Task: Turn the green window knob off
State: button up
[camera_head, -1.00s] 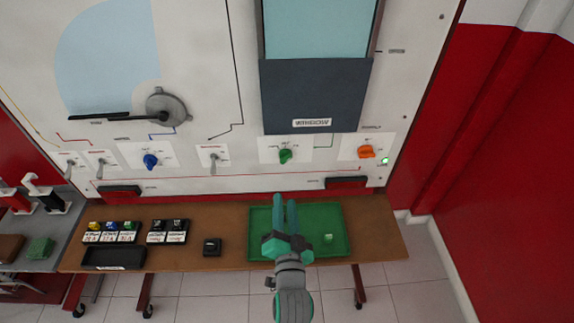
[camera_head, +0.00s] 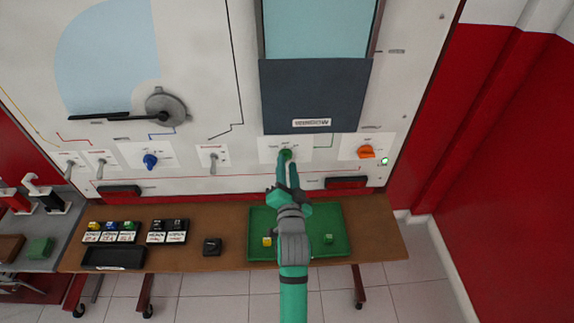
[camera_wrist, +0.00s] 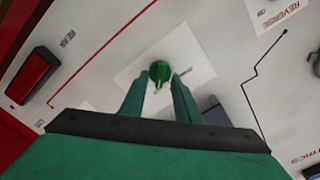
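The green window knob (camera_head: 286,154) sits on a white label plate on the panel, below the dark window block (camera_head: 314,95). In the wrist view the green knob (camera_wrist: 160,73) shows just beyond and between the fingertips. My gripper (camera_head: 288,168) points up at the panel with its two green fingers apart, one to each side of the knob's lower part. The gripper (camera_wrist: 160,82) is open and holds nothing. I cannot tell whether the fingers touch the knob. The knob's pointer direction is hard to read.
An orange knob (camera_head: 366,152) with a lit green lamp (camera_head: 384,161) is to the right. A toggle switch (camera_head: 213,163) and a blue knob (camera_head: 150,161) are to the left. A table with a green tray (camera_head: 340,222) stands below. A red block (camera_wrist: 30,72) juts from the panel.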

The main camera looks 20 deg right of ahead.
jog(key=shift+w+d, duration=0.2)
jog(key=shift+w, duration=0.3)
grip_shut()
jog(key=shift+n, duration=0.3)
jog(key=shift+a+n, duration=0.2)
jog(key=shift+n, duration=3.9)
jog(key=shift+r, duration=0.1)
jog(key=shift+w, duration=0.1)
